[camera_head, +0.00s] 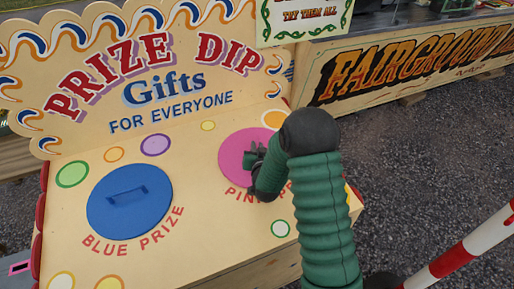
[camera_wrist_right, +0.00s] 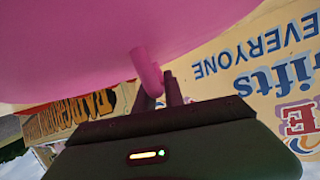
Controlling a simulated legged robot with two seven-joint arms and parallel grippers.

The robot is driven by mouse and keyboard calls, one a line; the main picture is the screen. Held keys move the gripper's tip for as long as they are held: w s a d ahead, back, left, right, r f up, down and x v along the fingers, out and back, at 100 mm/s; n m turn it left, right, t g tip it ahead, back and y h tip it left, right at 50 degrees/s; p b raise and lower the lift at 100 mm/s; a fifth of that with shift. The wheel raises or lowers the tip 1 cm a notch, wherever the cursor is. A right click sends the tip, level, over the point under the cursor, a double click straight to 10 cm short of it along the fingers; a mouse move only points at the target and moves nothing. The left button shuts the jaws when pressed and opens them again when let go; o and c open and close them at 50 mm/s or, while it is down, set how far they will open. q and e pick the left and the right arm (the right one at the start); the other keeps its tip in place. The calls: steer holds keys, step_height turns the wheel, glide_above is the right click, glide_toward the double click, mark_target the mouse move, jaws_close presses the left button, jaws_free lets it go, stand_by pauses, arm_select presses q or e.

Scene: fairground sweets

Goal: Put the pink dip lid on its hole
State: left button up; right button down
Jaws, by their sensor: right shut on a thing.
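The pink dip lid (camera_head: 231,153) is a round disc above the red "PINK PRIZE" lettering on the right half of the cream counter, partly hidden by my right arm. My right gripper (camera_head: 256,158) is over the lid's right half, shut on its handle. In the right wrist view the pink lid (camera_wrist_right: 120,40) fills the top. Its pink handle (camera_wrist_right: 147,70) is between the dark fingers of my right gripper (camera_wrist_right: 160,92). The hole is not visible, and I cannot tell whether the lid rests flat or is slightly raised. My left gripper is not in view.
A blue lid (camera_head: 130,200) with a bar handle lies on the counter's left half. The "PRIZE DIP" signboard (camera_head: 150,75) stands behind. A red-and-white striped pole (camera_head: 470,250) slants at lower right. The counter (camera_head: 205,235) is clear between the lids and the front edge.

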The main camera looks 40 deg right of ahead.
steer(key=shift+f, duration=0.3)
steer(key=c, duration=1.3)
jaws_free()
steer(key=shift+c, duration=0.2)
